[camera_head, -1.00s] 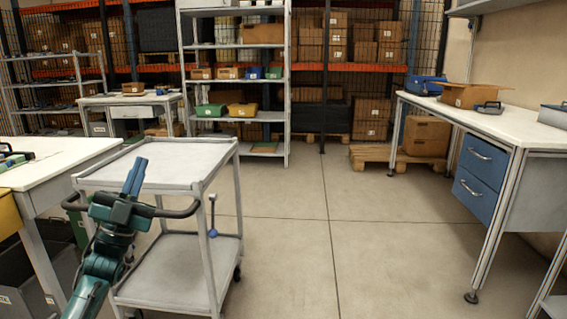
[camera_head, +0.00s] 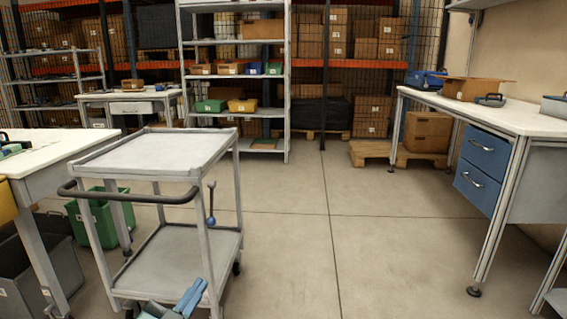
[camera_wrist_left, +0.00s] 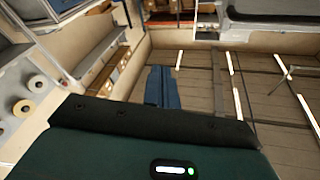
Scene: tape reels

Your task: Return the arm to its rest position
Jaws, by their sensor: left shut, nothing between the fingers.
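My left gripper (camera_head: 190,298) is low at the bottom edge of the head view, in front of the grey cart's lower shelf. Only its blue fingers and a bit of its body show; the rest of the arm is out of frame. In the left wrist view its blue fingers (camera_wrist_left: 160,88) are together, with nothing seen between them. The grey two-shelf cart (camera_head: 160,154) stands behind it with an empty top. My right gripper is in neither view.
A white table (camera_head: 50,148) stands at the left, with a green bin (camera_head: 95,222) beneath. A workbench (camera_head: 490,115) with blue drawers is at the right. The middle floor is clear.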

